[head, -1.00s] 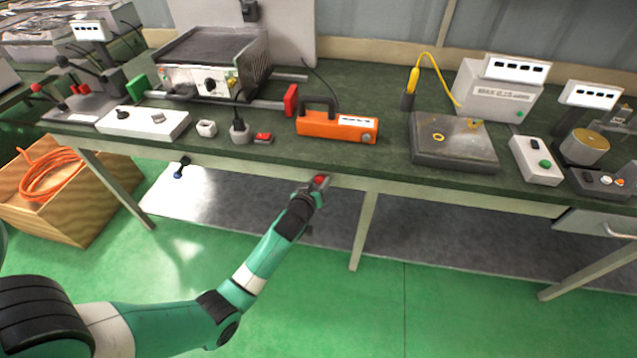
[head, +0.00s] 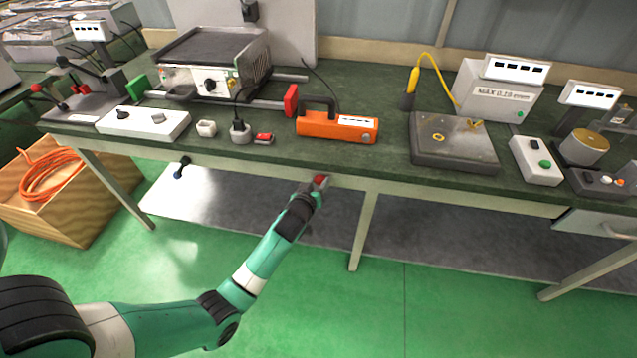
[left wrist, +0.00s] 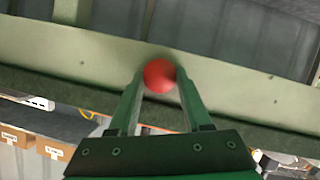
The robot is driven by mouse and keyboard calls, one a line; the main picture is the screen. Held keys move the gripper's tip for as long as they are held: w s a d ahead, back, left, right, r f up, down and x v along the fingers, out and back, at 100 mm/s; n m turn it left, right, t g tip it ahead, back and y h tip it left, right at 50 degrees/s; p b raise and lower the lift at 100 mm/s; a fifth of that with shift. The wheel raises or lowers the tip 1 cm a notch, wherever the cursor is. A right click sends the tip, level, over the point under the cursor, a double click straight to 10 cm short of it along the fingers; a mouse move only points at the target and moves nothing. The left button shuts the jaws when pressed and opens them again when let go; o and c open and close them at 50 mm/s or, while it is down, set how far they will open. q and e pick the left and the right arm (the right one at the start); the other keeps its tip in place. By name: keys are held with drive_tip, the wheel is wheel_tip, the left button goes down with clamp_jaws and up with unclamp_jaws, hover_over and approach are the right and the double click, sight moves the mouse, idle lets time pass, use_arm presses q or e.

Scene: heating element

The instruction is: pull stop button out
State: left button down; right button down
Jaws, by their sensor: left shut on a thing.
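The red stop button (head: 320,180) is on the front edge of the workbench, below the orange device. In the left wrist view the round red button (left wrist: 159,75) sits against the pale green beam, between my fingertips. My left gripper (head: 317,186) reaches up to it from the lower left. In the left wrist view its two fingers (left wrist: 160,88) are shut on the button, one on each side. The button's base is hidden behind its red head. My right gripper is not in view.
The dark green workbench (head: 370,168) carries an orange device (head: 335,127), a grey plate (head: 452,145) and a white control box (head: 536,160). A bench leg (head: 363,230) stands right of my left arm. A wooden crate (head: 75,205) is at the left. The green floor in front is clear.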

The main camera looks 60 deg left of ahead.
use_arm(q)
drive_tip(key=shift+d, duration=0.1)
idle(0.3)
drive_tip(key=shift+s+d+r, duration=0.1)
drive_tip(key=shift+s+d, duration=0.1)
drive_tip(key=shift+d, duration=0.05)
drive_tip(key=shift+s+d, duration=0.1)
drive_tip(key=shift+d, duration=0.05)
drive_tip(key=shift+c, duration=1.6)
unclamp_jaws()
drive_tip(key=p+v, duration=0.5)
drive_tip(key=v, duration=0.6)
drive_tip(key=shift+s+d, duration=0.2)
drive_tip(key=shift+s, duration=0.05)
